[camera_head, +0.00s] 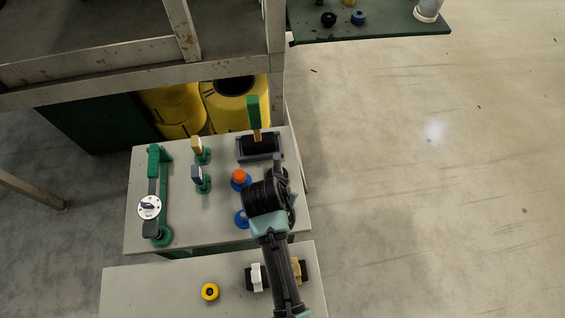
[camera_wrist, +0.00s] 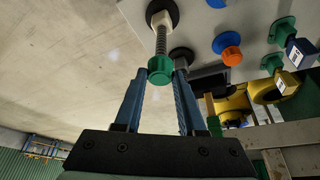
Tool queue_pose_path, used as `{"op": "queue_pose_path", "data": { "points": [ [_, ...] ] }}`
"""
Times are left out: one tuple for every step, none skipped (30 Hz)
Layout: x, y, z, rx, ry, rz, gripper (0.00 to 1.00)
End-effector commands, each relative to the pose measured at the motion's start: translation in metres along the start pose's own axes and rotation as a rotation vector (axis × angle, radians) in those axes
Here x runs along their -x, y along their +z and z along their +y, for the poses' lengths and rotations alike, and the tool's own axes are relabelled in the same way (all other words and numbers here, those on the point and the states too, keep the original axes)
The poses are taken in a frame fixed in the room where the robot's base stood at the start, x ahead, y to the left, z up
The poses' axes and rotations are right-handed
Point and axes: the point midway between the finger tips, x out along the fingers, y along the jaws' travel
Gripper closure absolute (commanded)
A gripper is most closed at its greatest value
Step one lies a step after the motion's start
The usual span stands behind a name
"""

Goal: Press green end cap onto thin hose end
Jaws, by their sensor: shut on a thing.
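My gripper (camera_wrist: 162,72) is shut on the green end cap (camera_wrist: 160,72), which sits between its blue fingertips in the wrist view. A ribbed grey hose (camera_wrist: 161,38) runs from a round black base (camera_wrist: 172,7) to the cap, in line with it. The cap covers the hose end in this view, so I cannot tell whether it is seated or only in front. A smooth grey post (camera_wrist: 181,54) stands close to the right finger. In the head view my dark wrist (camera_head: 265,197) hides the cap and hose; a grey post (camera_head: 277,161) shows just beyond it.
An orange button (camera_head: 239,176) on a blue base is left of my wrist. A grey box with an upright green handle (camera_head: 254,112) stands behind. Open floor lies right of the panel.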

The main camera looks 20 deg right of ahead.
Motion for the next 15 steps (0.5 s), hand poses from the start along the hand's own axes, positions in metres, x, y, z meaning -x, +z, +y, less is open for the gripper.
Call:
{"op": "queue_pose_path", "data": {
  "points": [
    [-0.002,0.001,0.000,0.000,0.000,0.000,1.00],
    [-0.003,0.001,0.000,0.000,0.000,0.000,1.00],
    [-0.004,0.002,0.000,0.000,0.000,0.000,1.00],
    [-0.004,0.002,0.000,0.000,0.000,0.000,1.00],
    [-0.005,0.002,0.000,0.000,0.000,0.000,1.00],
    [-0.006,0.003,0.000,0.000,0.000,0.000,1.00],
    [-0.007,0.003,0.000,0.000,0.000,0.000,1.00],
    [-0.007,0.003,0.000,0.000,0.000,0.000,1.00],
    [-0.009,0.004,0.000,0.000,0.000,-0.001,1.00],
    [-0.009,0.004,0.000,0.000,0.001,-0.001,1.00],
    [-0.010,0.004,0.000,0.000,0.001,-0.001,1.00],
    [-0.011,0.005,0.000,0.000,0.001,-0.001,1.00],
    [-0.011,0.005,0.000,0.000,0.001,-0.001,1.00],
    [-0.012,0.005,0.000,0.000,0.001,-0.001,1.00],
    [-0.013,0.006,0.000,0.000,0.001,-0.001,1.00]
  ]
}}
